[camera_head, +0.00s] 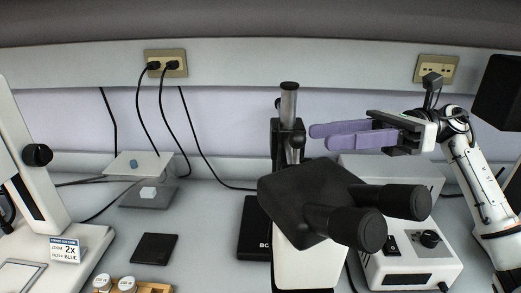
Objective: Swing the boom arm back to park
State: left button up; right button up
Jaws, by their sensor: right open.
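The boom stand has an upright metal post (289,108) on a black base (256,230). The microscope head (308,200) is black on top with a white body below, and its two black eyepieces (352,225) point to the right and toward me. The head is in front of the post, and the boom arm itself is mostly hidden behind it. My right gripper (320,137) comes in from the right. Its purple fingers are open and point left, close to the post above the head. Contact cannot be told. My left gripper is not in view.
A white control box (412,258) with a knob stands to the right. A white instrument (30,180) with a black knob is at far left. A small stand (146,165), a black pad (154,248) and a wooden rack (146,288) are on the left bench. Cables hang from a wall socket (166,64).

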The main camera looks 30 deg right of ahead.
pick_arm(q)
jog(key=p, duration=0.1)
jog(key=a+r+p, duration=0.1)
jog(key=p, duration=0.1)
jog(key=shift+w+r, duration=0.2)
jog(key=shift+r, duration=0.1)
pick_arm(e)
jog(key=x, duration=1)
jog(key=shift+w+a, duration=0.15)
jog(key=shift+f, duration=0.15)
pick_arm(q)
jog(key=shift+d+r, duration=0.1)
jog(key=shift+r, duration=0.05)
pick_arm(e)
grip_shut()
